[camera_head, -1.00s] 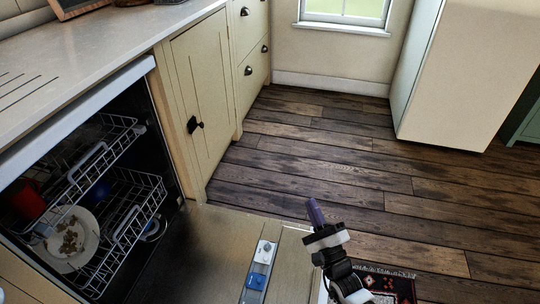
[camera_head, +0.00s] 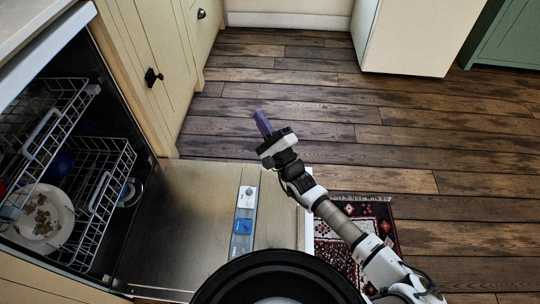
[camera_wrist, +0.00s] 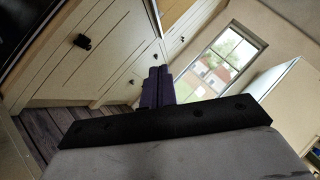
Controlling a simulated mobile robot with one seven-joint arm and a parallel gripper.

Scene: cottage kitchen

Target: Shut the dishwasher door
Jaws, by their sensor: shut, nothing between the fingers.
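The dishwasher (camera_head: 108,45) stands open at the left of the head view. Its door (camera_head: 188,205) is folded down and lies about level, with a detergent compartment (camera_head: 243,222) on its inner face. My gripper (camera_head: 262,120) is shut and empty, with purple fingers. In the head view it appears beyond the far right corner of the door, over the wood floor, with no contact visible. The shut fingers (camera_wrist: 157,86) also show in the wrist view, pointing toward the window side. Part of the door is hidden behind my own body.
Racks (camera_head: 100,165) inside the dishwasher hold a dirty plate (camera_head: 45,215). Cream cabinets (camera_head: 150,45) with dark knobs adjoin it. A patterned rug (camera_head: 335,262) lies right of the door. A pale fridge-like box (camera_head: 405,35) stands at the back. The floor between is clear.

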